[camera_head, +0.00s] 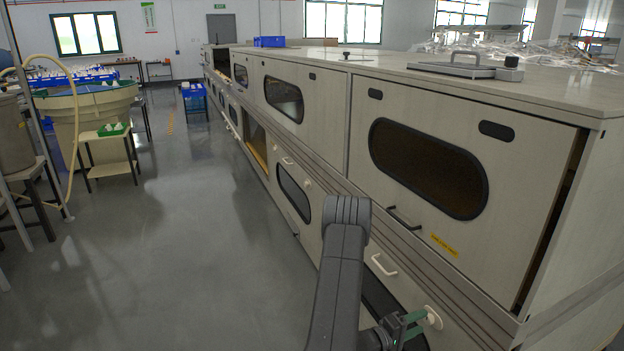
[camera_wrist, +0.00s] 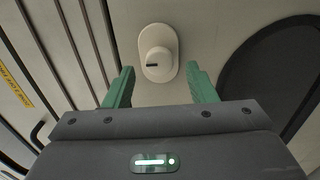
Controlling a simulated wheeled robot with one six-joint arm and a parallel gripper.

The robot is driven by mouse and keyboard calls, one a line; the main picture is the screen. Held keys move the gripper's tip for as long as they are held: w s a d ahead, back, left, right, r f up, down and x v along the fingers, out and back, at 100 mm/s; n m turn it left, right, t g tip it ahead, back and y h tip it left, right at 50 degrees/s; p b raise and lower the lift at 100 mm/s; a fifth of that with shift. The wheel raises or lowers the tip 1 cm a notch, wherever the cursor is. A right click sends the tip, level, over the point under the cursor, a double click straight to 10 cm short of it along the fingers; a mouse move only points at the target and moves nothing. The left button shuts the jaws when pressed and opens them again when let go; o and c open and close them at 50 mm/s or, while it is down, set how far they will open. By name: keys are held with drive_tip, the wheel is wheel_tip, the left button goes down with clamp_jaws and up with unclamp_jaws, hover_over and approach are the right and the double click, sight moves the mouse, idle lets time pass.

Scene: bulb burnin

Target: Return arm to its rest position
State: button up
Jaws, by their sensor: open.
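My gripper (camera_wrist: 160,85) is open and empty, with two green fingers. In the wrist view its fingers point at a white knob (camera_wrist: 156,62) on an oval plate on the machine panel. The knob appears just beyond and between the fingertips, and I cannot tell whether they touch it. In the head view my gripper (camera_head: 412,325) is at the bottom right, beside the white knob (camera_head: 433,318) on the lower panel. My dark grey arm reaches up from the bottom of the picture and bends down toward the panel.
The long beige machine (camera_head: 330,130) fills the right side, with a dark oval window (camera_head: 428,168), black handle (camera_head: 404,218) and white handle (camera_head: 384,265) close to my arm. Open grey floor (camera_head: 190,240) lies left.

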drive_tip(key=shift+x, duration=1.05)
drive_tip(key=shift+a+m, duration=0.1)
drive_tip(key=shift+m, duration=0.6)
drive_tip(key=shift+m+b, duration=0.4)
drive_tip(key=shift+m, duration=0.8)
drive_tip(key=m, duration=0.4)
drive_tip(key=shift+s+r+m, duration=0.1)
drive_tip(key=shift+r+m, duration=0.05)
drive_tip(key=shift+m, duration=0.15)
drive_tip(key=m, duration=0.5)
drive_tip(key=shift+s+m+p, duration=0.1)
drive_tip(key=shift+m+p, duration=0.25)
drive_tip(key=shift+m, duration=1.65)
